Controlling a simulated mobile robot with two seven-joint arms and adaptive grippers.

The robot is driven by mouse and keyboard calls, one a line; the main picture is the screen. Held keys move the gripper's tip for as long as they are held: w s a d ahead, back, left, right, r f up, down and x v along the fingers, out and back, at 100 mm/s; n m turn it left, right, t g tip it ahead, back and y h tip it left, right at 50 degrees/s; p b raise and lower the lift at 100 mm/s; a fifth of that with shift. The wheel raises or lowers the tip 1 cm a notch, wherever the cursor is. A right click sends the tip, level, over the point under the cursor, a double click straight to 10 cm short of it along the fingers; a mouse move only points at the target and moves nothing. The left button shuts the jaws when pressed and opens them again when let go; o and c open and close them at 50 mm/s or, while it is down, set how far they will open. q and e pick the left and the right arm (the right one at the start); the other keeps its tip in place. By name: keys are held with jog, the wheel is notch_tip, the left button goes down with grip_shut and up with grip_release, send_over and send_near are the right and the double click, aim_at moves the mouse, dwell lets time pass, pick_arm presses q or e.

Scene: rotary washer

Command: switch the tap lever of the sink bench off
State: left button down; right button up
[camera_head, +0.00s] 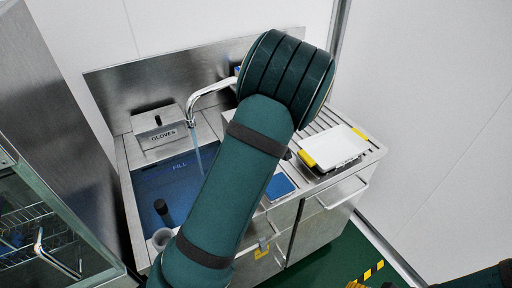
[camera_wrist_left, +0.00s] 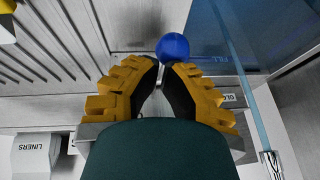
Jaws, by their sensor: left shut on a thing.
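The sink bench's tap (camera_head: 207,92) has a chrome spout over the blue basin (camera_head: 165,185), and a water stream (camera_head: 197,152) runs from it. In the left wrist view the stream (camera_wrist_left: 241,85) passes to the right of my fingers. My left gripper (camera_wrist_left: 161,64) has its yellow-black fingers closed together at the tips on the tap lever, whose round blue knob (camera_wrist_left: 173,47) shows just beyond them. In the head view my left arm covers this gripper. A yellow ribbed part of my right gripper (camera_head: 356,284) shows at the bottom edge.
A glove box (camera_head: 158,128) stands left behind the basin. A white tray with yellow handles (camera_head: 334,148) lies on the ribbed drainboard at right. A glass-fronted steel cabinet (camera_head: 60,215) stands left.

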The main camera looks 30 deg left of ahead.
pick_arm(q)
jog(key=shift+s+d+f+y+b, duration=0.1)
jog(key=shift+d+f+y+b, duration=0.1)
jog(key=shift+f+b, duration=0.2)
jog(key=shift+d+f+y+b, duration=0.2)
jog(key=shift+f+b, duration=0.1)
jog(key=shift+f, duration=0.15)
jog(key=f+y+b, duration=0.1)
jog(key=f+t+y+b, duration=0.1)
jog(key=f+y+b, duration=0.1)
jog(key=b, duration=0.1)
jog(key=shift+s+d+t, duration=0.15)
jog(key=shift+d+t, duration=0.1)
jog(key=shift+t, duration=0.15)
jog(key=shift+f+b, duration=0.4)
jog(key=shift+b, duration=0.15)
jog(key=shift+a+f+b, duration=0.2)
jog(key=shift+f+b, duration=0.65)
jog(key=shift+f, duration=0.55)
pick_arm(e)
notch_tip(320, 180, down, 9)
jog(key=s, duration=0.1)
jog(key=shift+s+r, duration=0.15)
jog(key=shift+r, duration=0.05)
jog(key=shift+a, duration=0.1)
